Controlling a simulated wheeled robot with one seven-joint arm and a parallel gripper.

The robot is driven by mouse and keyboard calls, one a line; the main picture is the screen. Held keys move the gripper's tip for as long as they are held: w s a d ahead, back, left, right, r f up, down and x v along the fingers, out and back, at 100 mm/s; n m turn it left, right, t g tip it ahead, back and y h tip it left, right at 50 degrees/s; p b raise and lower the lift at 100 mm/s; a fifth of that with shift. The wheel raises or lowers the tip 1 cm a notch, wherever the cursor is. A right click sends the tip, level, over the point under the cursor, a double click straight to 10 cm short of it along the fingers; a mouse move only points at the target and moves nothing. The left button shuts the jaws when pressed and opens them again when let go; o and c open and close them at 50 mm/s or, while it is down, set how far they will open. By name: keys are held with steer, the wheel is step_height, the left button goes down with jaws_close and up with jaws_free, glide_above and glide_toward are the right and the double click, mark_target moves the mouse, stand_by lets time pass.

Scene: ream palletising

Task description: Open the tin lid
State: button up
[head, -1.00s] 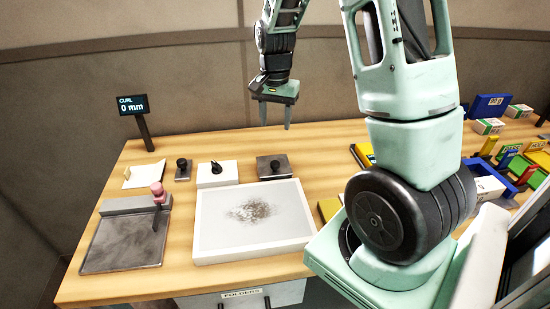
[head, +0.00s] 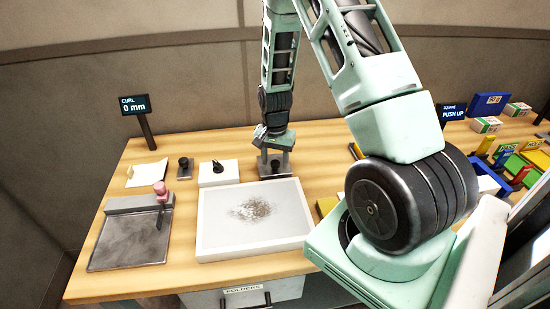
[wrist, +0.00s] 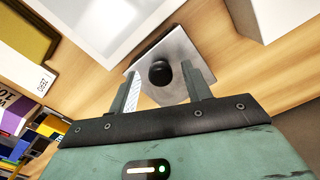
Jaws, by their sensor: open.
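The tin is a low square grey metal box with its flat lid (wrist: 178,45) on it, and a round black knob (wrist: 159,73) stands at the middle of the lid. In the head view the lid (head: 275,176) is at the back of the table, behind the white tray, partly covered by my gripper. My gripper (head: 275,165) is open and points down over the lid. In the wrist view its two fingers stand apart on either side of the knob, with gaps between them and it. I cannot tell how far the fingertips are above the lid.
A white tray (head: 210,245) with grey speckles lies just in front. A white block with a black knob (head: 218,172) and a small dark weight (head: 184,168) stand to the left. A paper trimmer (head: 130,242) is at the far left. Boxes and bins crowd the right.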

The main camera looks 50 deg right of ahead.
jaws_close()
steer(key=shift+r, duration=0.1)
